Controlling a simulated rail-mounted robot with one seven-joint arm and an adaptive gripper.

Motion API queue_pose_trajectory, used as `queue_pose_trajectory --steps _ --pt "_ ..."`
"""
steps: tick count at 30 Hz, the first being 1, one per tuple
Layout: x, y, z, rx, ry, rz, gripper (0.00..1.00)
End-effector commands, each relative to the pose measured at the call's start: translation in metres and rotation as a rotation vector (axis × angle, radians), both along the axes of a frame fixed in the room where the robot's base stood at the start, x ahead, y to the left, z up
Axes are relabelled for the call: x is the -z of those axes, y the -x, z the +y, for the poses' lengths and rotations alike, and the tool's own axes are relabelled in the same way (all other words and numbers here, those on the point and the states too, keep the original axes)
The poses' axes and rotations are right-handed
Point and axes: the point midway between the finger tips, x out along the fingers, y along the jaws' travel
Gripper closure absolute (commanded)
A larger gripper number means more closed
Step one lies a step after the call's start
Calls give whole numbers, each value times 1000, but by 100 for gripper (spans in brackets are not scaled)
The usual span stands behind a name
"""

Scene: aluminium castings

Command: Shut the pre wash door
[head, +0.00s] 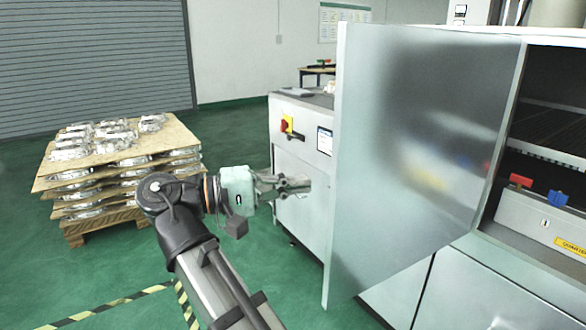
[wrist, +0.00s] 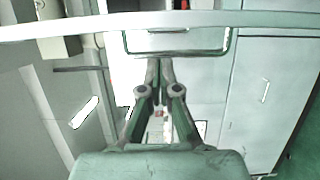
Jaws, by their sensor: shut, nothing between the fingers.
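The pre wash door (head: 420,150) is a flat brushed-metal panel standing open, swung out from the machine front. In the wrist view it shows as a pale band (wrist: 230,18) across the top. A dark U-shaped handle (wrist: 215,50) juts from that band. My gripper (head: 307,185) is shut and empty, left of the door's free edge in the head view. In the wrist view its fingertips (wrist: 160,62) are together and overlap the lower bar of the handle. I cannot tell whether they touch it. The handle is not clearly seen in the head view.
The open chamber (head: 555,95) lies right of the door, with a grey box (head: 540,218) carrying red and blue parts inside. A machine cabinet with a red-yellow switch (head: 287,125) stands behind my gripper.

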Motion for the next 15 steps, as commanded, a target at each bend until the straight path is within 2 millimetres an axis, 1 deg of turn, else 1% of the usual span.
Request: queue_pose_trajectory --steps 1,12,15 --pt "-6 1 -3 0 1 1 100" --pt "-6 -1 -16 2 1 2 100" --pt "-4 -7 -37 4 -1 1 100"
